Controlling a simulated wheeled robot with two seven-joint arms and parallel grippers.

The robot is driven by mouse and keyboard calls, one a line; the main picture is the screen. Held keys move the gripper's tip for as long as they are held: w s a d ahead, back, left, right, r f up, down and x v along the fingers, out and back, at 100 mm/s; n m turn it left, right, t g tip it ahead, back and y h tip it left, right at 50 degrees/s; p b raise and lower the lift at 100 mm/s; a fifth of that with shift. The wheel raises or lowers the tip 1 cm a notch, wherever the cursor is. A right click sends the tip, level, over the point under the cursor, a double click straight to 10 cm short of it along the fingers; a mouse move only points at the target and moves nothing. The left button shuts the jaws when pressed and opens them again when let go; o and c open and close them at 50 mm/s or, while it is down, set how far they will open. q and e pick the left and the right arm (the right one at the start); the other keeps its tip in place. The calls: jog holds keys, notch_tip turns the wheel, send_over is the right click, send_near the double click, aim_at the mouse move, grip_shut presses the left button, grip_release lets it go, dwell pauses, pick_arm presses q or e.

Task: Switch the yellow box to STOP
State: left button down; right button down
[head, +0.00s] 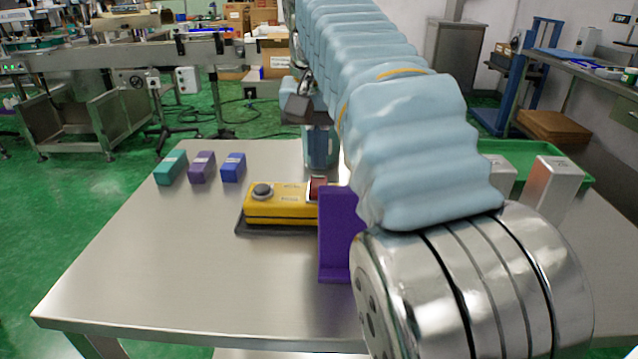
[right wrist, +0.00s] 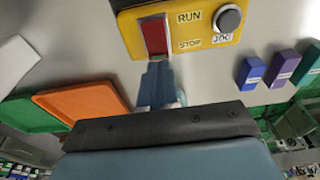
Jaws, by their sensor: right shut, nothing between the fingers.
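The yellow box (head: 283,209) lies on a dark base on the steel table, its right part hidden behind a purple upright piece and my arm. It carries a round dark knob (head: 262,190) and a red switch (head: 318,188). In the right wrist view the yellow box (right wrist: 197,27) shows RUN, STOP and JOG labels, with the red switch (right wrist: 155,37) beside RUN and STOP. My right gripper (right wrist: 159,66) is shut and empty, its tips at the STOP end of the switch. I cannot tell whether they touch it, nor which way the switch is set. My left gripper is out of view.
A purple upright piece (head: 338,235) stands in front of the yellow box. Teal (head: 171,168), purple (head: 202,167) and blue (head: 233,167) blocks stand at the back left. Silver-white boxes (head: 556,186) and a green tray (head: 540,152) are at the right. The table's front left is clear.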

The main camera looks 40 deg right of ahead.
aim_at(318, 177)
jog(key=shift+f+b, duration=0.65)
jog(key=shift+f, duration=0.35)
dwell(0.8)
jog(key=shift+r, duration=0.1)
notch_tip(318, 177, up, 3)
jog(key=p, duration=0.3)
jog(key=shift+r, duration=1.95)
